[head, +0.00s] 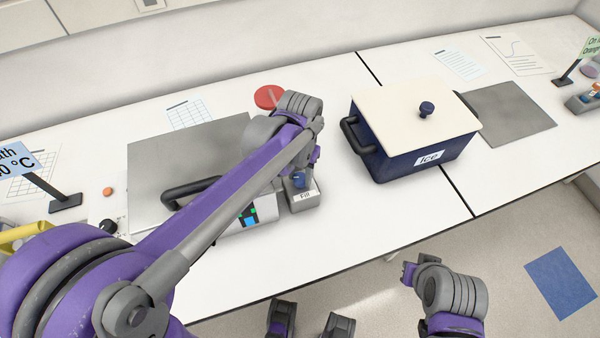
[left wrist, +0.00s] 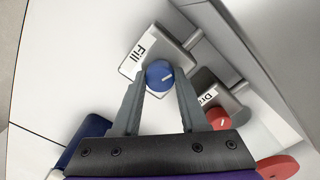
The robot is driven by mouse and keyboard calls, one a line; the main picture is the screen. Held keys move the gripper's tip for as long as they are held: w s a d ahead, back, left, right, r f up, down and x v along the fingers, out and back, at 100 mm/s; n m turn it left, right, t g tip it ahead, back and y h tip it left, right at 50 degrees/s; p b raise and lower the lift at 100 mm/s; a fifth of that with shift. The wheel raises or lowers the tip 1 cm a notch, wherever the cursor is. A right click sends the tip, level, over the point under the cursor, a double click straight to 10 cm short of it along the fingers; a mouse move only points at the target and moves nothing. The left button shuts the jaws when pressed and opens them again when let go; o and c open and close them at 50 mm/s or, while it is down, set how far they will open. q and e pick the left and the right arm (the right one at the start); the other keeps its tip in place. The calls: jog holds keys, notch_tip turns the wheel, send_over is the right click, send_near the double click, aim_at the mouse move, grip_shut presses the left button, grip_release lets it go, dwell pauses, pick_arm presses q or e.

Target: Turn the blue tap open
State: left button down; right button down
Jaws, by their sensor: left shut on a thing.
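The blue tap (head: 299,181) sits on a grey block labelled "Fill" (head: 304,198) at the right front of the bath. In the head view the wrist partly hides the tap. My right arm (head: 438,290) is low in front of the bench, and its fingers cannot be made out.
A red tap (left wrist: 218,123) on a second block stands close beside the Fill block. A steel-lidded bath (head: 165,150) with a black handle is left of the wrist. A blue ice box (head: 400,160) stands to the right. A red disc (head: 268,97) lies behind. The front bench is clear.

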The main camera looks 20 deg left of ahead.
aim_at(300, 177)
pick_arm(q)
jog(key=shift+m, duration=0.9)
jog(key=shift+c, duration=2.2)
grip_release()
jog(key=shift+r, duration=0.1)
notch_tip(300, 177, up, 11)
jog(key=p, duration=0.1)
jog(key=shift+f, duration=0.2)
